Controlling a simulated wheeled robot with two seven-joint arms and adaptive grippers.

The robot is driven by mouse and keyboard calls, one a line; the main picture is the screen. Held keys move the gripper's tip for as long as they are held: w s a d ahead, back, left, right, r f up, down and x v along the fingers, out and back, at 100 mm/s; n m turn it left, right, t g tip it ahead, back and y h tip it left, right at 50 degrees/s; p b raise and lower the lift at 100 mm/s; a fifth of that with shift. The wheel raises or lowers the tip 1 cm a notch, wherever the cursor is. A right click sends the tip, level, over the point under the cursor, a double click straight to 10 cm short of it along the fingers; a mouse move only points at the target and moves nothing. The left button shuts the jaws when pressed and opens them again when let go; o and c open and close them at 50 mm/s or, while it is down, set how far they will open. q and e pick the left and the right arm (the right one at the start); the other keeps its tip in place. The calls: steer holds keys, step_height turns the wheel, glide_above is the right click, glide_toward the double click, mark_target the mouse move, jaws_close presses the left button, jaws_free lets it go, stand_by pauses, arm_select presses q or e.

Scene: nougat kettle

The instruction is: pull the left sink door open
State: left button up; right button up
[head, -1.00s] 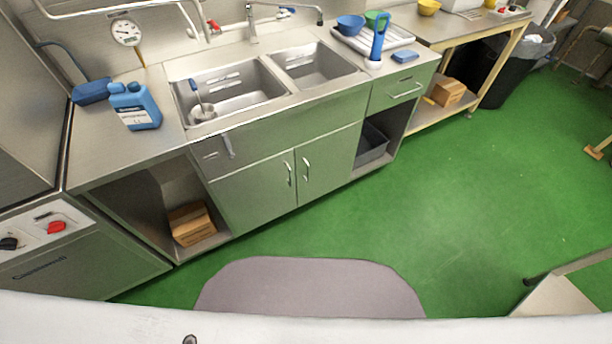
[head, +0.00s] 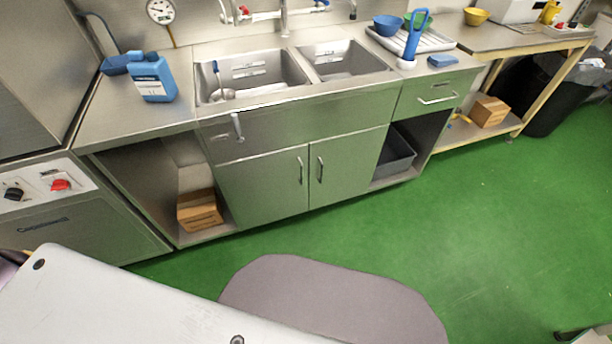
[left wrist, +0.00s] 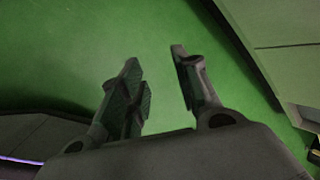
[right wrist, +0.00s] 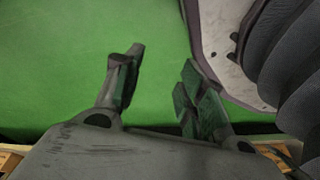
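The left sink door (head: 263,189) is a flat steel panel under the sink, shut, with a vertical bar handle (head: 300,170) near its right edge. The right sink door (head: 346,167) beside it is also shut, with its own handle (head: 320,169). Neither gripper shows in the head view. In the left wrist view my left gripper (left wrist: 158,75) is open and empty above the green floor. In the right wrist view my right gripper (right wrist: 162,75) is open and empty, also over the floor. Both grippers are away from the door handles.
An open bay with a cardboard box (head: 199,209) is left of the doors; a bay with a grey bin (head: 397,155) is right. A blue jug (head: 152,78) stands on the counter.

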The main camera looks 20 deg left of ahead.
arm_select(q)
steer(key=w+d+r+m+t+y+b, duration=0.1)
steer(key=w+r+m+b, duration=0.1)
steer(key=w, duration=0.3)
steer(key=w+d+r+m+t+b, duration=0.1)
steer(key=w+d+r+m+b, duration=0.15)
steer(key=w, duration=0.25)
steer(key=m+t+y+b, duration=0.3)
steer(key=m+t+b, duration=0.6)
steer(key=b, duration=0.1)
glide_toward(302, 171)
steer(key=shift+v, duration=1.65)
arm_select(e)
steer(key=w+a+r+t+y, duration=0.1)
steer(key=w+a+r, duration=0.1)
steer(key=r, duration=0.6)
steer(key=w+a+r+y, duration=0.1)
steer(key=w+a+r, duration=0.2)
steer(key=r, duration=0.6)
steer(key=shift+w+a+r+t, duration=0.15)
steer(key=shift+w+a+t, duration=0.25)
steer(key=shift+w, duration=0.5)
arm_select(q)
steer(key=shift+w+f, duration=0.15)
